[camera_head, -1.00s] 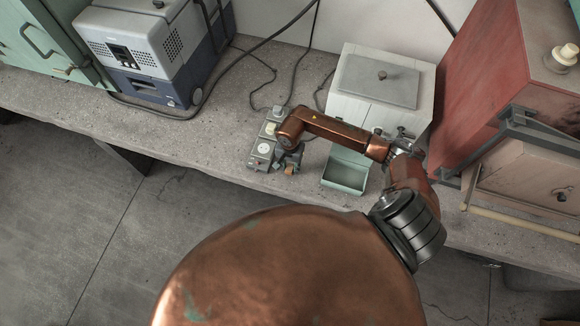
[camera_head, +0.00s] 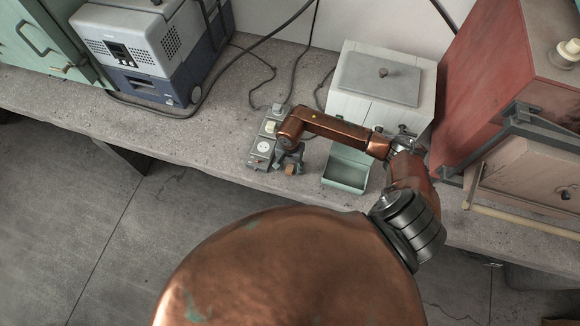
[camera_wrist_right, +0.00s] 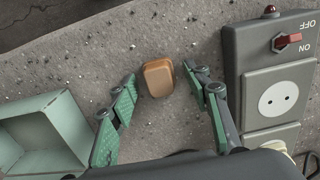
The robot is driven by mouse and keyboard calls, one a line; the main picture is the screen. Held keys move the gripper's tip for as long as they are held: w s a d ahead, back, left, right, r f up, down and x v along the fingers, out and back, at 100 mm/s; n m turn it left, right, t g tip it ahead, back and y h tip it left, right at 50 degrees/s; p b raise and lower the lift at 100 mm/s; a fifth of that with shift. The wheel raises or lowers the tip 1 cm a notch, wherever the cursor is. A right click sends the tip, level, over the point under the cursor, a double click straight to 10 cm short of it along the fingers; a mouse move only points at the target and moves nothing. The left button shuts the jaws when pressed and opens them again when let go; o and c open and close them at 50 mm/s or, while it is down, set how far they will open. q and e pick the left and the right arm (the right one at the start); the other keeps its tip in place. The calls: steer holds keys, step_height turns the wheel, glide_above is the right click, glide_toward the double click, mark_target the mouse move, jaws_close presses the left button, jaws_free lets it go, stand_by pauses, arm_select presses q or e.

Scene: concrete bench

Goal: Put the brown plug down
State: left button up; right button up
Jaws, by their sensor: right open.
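The brown plug (camera_wrist_right: 158,78) is on the concrete bench in the right wrist view, between the fingertips of my right gripper (camera_wrist_right: 163,92) with gaps on both sides. In the head view the plug (camera_head: 290,169) shows small beside the power strip. My right gripper (camera_head: 289,160) is open there, low over the bench, partly hidden by its own arm. The grey power strip (camera_wrist_right: 284,62) has a round socket and a red ON/OFF switch; it also shows in the head view (camera_head: 259,161). My left gripper is not in view.
A green open bin (camera_head: 345,172) stands right of the gripper, in front of a white lidded box (camera_head: 385,75). A red cabinet (camera_head: 487,60) stands at the right. A grey-blue machine (camera_head: 150,50) stands at the left. Bare bench (camera_head: 165,130) lies between machine and strip.

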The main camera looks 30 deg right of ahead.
mark_target(290, 167)
steer(key=shift+r+p, duration=0.5)
steer(key=shift+p, duration=0.05)
step_height(290, 167, up, 12)
stand_by(0.6)
